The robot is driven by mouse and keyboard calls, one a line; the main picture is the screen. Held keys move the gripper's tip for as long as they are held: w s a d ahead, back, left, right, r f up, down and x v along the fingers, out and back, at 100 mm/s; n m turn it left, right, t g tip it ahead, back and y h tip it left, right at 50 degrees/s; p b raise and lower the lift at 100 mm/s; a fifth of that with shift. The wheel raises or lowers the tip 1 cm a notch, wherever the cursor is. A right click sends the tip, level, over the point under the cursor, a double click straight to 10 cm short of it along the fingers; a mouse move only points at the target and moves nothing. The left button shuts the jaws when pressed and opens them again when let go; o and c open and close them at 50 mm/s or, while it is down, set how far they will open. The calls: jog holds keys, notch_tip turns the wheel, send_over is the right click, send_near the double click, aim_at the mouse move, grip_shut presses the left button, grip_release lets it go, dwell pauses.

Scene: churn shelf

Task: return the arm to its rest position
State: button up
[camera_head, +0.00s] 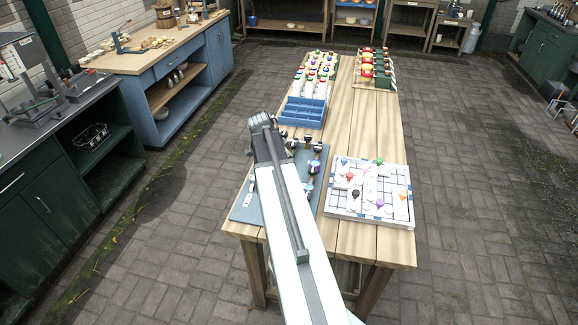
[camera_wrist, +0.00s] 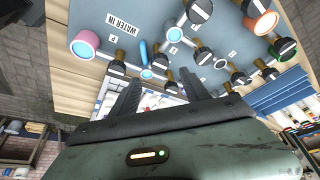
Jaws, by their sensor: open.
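My arm (camera_head: 290,225) reaches from the bottom of the head view over the near left of the wooden table, over a blue-grey board. Its far end is a grey joint (camera_head: 262,122); I cannot make out the fingers there. In the wrist view my gripper (camera_wrist: 163,88) shows two dark fingers, spread apart with nothing between them. Behind them is the blue-grey board (camera_wrist: 125,18), which carries a "WATER IN" label, brass fittings and black knobs. The board appears upside down there, and no contact with it shows.
A white grid tray (camera_head: 340,205) with coloured pieces lies right of the arm on the table (camera_head: 372,140). Behind the board stand a blue compartment box (camera_head: 302,113) and several bottles. A blue workbench (camera_head: 185,100) is at the left. The paved floor (camera_head: 470,170) at the right is clear.

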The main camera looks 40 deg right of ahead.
jog(key=shift+a+f, duration=0.1)
jog(key=w+a+f+n+t+b, duration=0.15)
jog(key=w+a, duration=0.25)
jog(key=a, duration=0.5)
jog(key=w+a+n, duration=0.2)
jog(key=w+a, duration=0.2)
jog(key=a, duration=0.6)
jog(key=s+a+f+n+y, duration=0.1)
jog(key=s+a+n+y, duration=0.1)
jog(key=a+n, duration=0.6)
jog(key=s+a+f+n+y, duration=0.1)
jog(key=s+a+n, duration=0.3)
jog(key=a+n, duration=0.5)
jog(key=a+y, duration=0.1)
jog(key=a, duration=0.5)
jog(key=shift+s+a, duration=0.25)
jog(key=shift+a, duration=0.05)
jog(key=shift+d+g, duration=0.1)
jog(key=shift+g, duration=0.15)
